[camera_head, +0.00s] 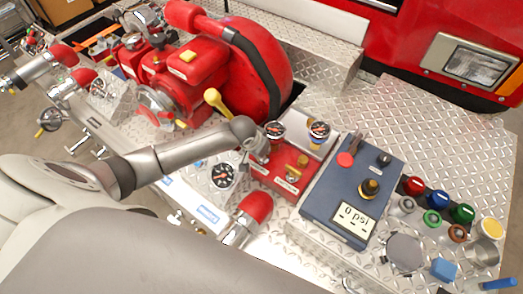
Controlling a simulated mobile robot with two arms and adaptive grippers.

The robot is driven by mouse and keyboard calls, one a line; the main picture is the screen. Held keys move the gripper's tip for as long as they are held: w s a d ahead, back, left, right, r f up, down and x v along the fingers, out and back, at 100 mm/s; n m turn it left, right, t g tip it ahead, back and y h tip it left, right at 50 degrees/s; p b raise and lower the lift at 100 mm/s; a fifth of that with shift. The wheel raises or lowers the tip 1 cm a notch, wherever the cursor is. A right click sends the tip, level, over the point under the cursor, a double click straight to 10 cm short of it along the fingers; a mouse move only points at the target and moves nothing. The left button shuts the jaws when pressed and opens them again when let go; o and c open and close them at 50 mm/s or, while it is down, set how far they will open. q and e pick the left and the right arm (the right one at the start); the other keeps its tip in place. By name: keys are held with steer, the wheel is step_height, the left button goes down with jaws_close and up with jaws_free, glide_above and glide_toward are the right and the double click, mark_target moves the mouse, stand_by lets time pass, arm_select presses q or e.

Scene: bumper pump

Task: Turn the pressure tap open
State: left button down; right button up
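The blue-grey control panel (330,200) sits right of centre, with a display (353,220) that reads "0 psi". A black and brass knob (370,188) stands above the display. A smaller black knob (384,159) and a red round button (345,159) sit higher on the panel. To the left, a red box (272,178) carries small brass fittings and a label too small to read. I cannot tell which fitting is the pressure tap. Neither of my grippers is in view.
A red pump (200,70) stands at the upper left. The tread plate (430,130) at upper right is clear.

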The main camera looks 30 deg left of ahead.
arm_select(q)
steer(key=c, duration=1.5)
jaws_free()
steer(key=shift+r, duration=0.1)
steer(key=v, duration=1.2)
